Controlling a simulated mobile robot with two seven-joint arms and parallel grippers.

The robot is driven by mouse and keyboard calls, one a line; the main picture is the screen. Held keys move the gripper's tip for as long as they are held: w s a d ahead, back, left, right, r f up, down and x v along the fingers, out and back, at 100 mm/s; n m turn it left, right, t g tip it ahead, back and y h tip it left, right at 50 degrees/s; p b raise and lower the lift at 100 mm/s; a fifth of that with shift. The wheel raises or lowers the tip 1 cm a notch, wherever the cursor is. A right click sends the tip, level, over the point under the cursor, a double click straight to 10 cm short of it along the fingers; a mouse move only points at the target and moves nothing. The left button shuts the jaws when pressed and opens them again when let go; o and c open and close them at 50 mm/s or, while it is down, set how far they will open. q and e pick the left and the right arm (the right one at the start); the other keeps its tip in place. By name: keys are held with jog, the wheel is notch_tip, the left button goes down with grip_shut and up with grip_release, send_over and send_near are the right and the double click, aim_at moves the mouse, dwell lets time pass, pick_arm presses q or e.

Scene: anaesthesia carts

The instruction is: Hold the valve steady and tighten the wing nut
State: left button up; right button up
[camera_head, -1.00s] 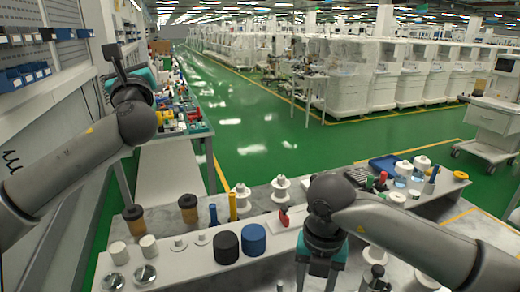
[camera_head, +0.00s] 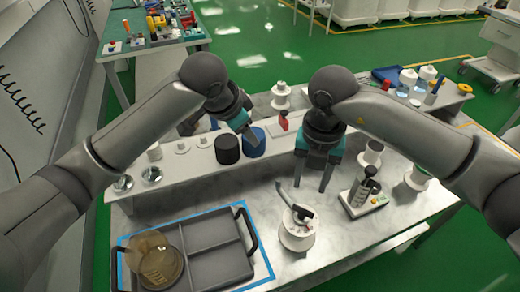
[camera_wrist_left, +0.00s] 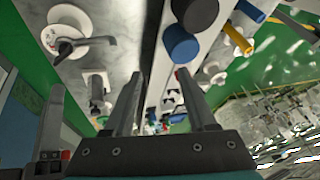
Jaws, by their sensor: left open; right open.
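A white round fitting with a grey lever handle (camera_head: 297,232) stands on the bench in the head view; it looks like the valve. It also appears at the top left of the left wrist view (camera_wrist_left: 62,28). I cannot make out a wing nut. My right gripper (camera_head: 312,186) is open and empty, pointing down just behind and above the valve. My left gripper (camera_head: 221,132) is open over the raised shelf, near the black cylinder and the blue cylinder. Its two spread fingers show empty in the left wrist view (camera_wrist_left: 160,90).
A grey divided tray (camera_head: 215,262) with an amber round item (camera_head: 155,262) lies front left. A black cylinder (camera_head: 227,149) and a blue cylinder (camera_head: 252,142) stand on the shelf. A small white device (camera_head: 363,195) is right of the valve. Bare bench lies around the valve.

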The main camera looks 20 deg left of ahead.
pick_arm(q)
jog(key=n+g+h, duration=0.2)
send_near(277, 180)
jog(key=x, duration=1.1)
jog(key=shift+w, duration=0.1)
jog(key=shift+c, duration=0.4)
grip_shut()
dwell(0.7)
